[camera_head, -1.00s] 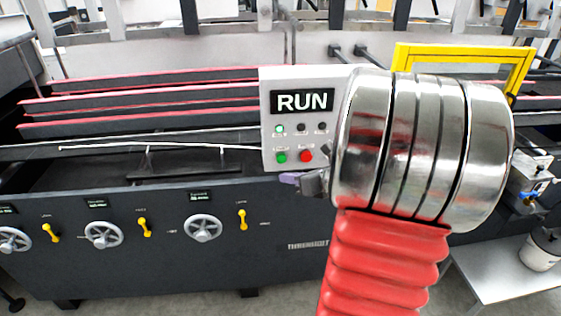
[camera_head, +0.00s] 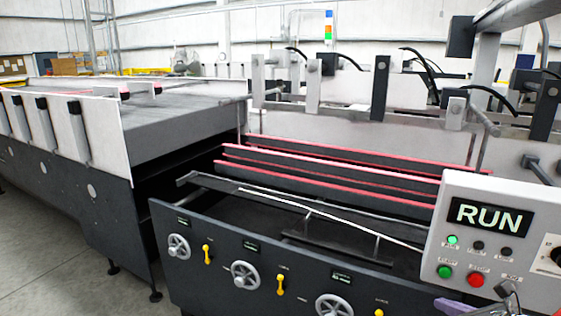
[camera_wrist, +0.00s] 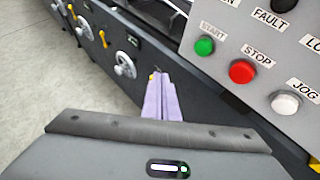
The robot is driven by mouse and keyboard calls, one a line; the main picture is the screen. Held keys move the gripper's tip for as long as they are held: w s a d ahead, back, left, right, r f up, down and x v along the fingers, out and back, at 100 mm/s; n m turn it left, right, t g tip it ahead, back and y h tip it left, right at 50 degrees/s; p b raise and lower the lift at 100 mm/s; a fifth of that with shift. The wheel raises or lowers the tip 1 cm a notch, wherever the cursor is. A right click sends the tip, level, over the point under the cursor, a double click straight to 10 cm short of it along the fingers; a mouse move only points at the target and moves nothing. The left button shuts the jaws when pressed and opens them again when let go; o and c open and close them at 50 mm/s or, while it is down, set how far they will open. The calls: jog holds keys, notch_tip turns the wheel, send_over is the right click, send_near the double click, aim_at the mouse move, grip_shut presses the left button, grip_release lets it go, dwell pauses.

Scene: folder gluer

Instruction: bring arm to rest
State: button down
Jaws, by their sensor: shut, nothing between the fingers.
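My gripper (camera_wrist: 157,80) shows in the wrist view with its two purple fingers closed together and nothing between them. In the head view only a little of my gripper (camera_head: 452,306) shows at the bottom right, in front of the lower part of the control panel (camera_head: 430,240). In the wrist view the fingers lie left of and below the green START button (camera_wrist: 204,46), apart from it in the picture. Most of my arm is outside the head view.
The panel display (camera_head: 490,217) reads RUN, with a green lamp (camera_head: 453,239) lit. The wrist view shows a red STOP button (camera_wrist: 242,72) and a white JOG button (camera_wrist: 285,103). Handwheels (camera_head: 245,275) and yellow levers line the dark machine front. Open floor (camera_head: 60,260) lies at left.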

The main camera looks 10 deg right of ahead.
jog(key=s+a+f+n+g+y, duration=0.1)
jog(key=s+a+n+g, duration=0.35)
jog(key=a+n, duration=0.45)
jog(key=s+a+n+g+y, duration=0.1)
jog(key=s+a+n+g, duration=0.3)
jog(key=a+n, duration=0.55)
jog(key=s+a+r+n+t+h, duration=0.2)
jog(key=a+r+n, duration=0.7)
jog(key=n, duration=0.7)
jog(key=s+a+h, duration=0.1)
jog(key=s+a, duration=0.1)
jog(key=a, duration=0.1)
jog(key=shift+s+r, duration=0.35)
jog(key=shift+n, duration=0.25)
